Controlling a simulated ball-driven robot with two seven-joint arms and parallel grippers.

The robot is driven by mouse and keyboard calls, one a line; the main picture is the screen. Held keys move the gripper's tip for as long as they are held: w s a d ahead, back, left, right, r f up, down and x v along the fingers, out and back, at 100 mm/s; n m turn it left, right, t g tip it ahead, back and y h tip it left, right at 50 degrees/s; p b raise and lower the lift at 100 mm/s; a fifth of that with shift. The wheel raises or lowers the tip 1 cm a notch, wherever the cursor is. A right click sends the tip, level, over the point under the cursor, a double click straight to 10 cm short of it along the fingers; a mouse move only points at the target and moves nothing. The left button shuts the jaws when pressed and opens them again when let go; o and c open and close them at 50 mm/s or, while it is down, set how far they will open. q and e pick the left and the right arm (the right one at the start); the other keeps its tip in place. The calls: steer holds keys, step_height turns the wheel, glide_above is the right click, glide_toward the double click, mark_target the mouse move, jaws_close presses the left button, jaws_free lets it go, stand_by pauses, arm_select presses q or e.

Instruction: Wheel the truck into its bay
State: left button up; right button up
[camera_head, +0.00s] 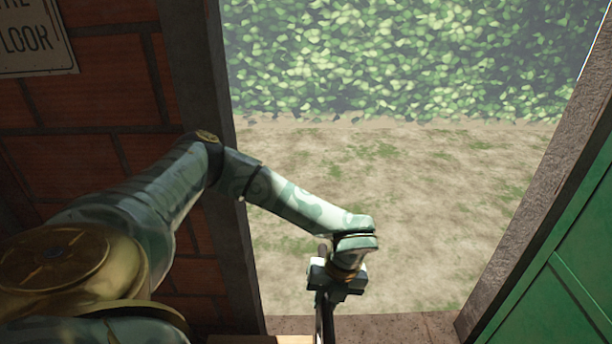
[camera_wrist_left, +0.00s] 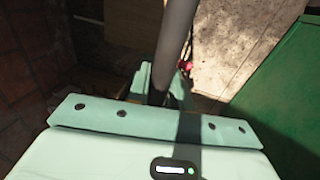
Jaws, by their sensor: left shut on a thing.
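My left gripper (camera_head: 324,298) hangs low in front of the open doorway in the head view. It is shut on a dark upright bar (camera_head: 325,328), which looks like the truck's handle. In the left wrist view the grey bar (camera_wrist_left: 178,40) runs up between the fingers of my left gripper (camera_wrist_left: 162,92). The rest of the truck is mostly hidden or out of frame, and I cannot make out its wheels or its bay. My right gripper is not in view.
A brick wall (camera_head: 95,150) with a sign (camera_head: 35,38) stands at left. The doorway has a left post (camera_head: 205,80) and a right post (camera_head: 545,190). A green door panel (camera_head: 565,275) is at right. Bare ground (camera_head: 420,210) and a hedge (camera_head: 400,60) lie outside.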

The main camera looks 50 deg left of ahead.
arm_select(q)
steer(key=shift+s+a+p, duration=0.5)
steer(key=shift+s+a, duration=0.6)
steer(key=shift+s, duration=0.1)
steer(key=s+a+p, duration=0.4)
steer(key=s+a, duration=0.4)
steer(key=s, duration=0.1)
